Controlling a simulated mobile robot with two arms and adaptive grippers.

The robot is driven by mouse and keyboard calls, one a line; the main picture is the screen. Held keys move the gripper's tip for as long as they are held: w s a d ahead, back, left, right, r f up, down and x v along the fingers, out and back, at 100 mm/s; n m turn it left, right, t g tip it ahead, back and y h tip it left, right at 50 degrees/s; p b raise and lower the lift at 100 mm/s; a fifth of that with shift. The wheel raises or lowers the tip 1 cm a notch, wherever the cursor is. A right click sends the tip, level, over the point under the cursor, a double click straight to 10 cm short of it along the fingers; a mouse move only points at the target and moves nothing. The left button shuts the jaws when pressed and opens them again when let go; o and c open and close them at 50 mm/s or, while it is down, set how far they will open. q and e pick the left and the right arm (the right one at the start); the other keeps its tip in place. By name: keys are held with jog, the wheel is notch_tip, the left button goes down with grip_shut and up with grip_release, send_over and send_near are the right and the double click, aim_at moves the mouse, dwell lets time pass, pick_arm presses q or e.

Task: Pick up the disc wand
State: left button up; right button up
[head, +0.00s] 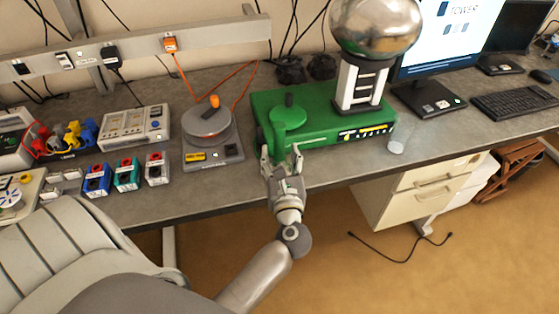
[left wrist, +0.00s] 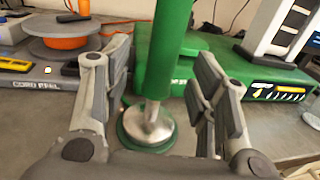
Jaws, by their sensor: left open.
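The green disc wand (head: 290,115) shows at the front left of the green machine in the head view, with a round disc facing up. In the left wrist view its thick green handle (left wrist: 166,45) runs upright, with a silver metal collar at its lower end above a round green foot. My left gripper (head: 281,154) is open at the desk's front edge. In the left wrist view its two fingers (left wrist: 150,95) stand on either side of the handle, with gaps visible on both sides. The upper part of the wand is outside the left wrist view. My right gripper is not in view.
The green machine (head: 345,135) with a silver globe (head: 376,25) stands just behind and right. A cord reel (head: 212,158) is close on the left. Small coloured boxes (head: 127,175) stand farther left, a monitor (head: 450,40) and keyboard (head: 512,100) at right. Drawers (head: 425,185) are below.

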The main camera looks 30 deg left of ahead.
aim_at(280, 152)
pick_arm(q)
jog(key=p+x, duration=0.1)
jog(key=x, duration=0.2)
jog(key=shift+w+a+f, duration=0.1)
jog(key=shift+w+a, duration=0.05)
jog(key=shift+w, duration=0.15)
jog(key=shift+c, duration=1)
grip_shut()
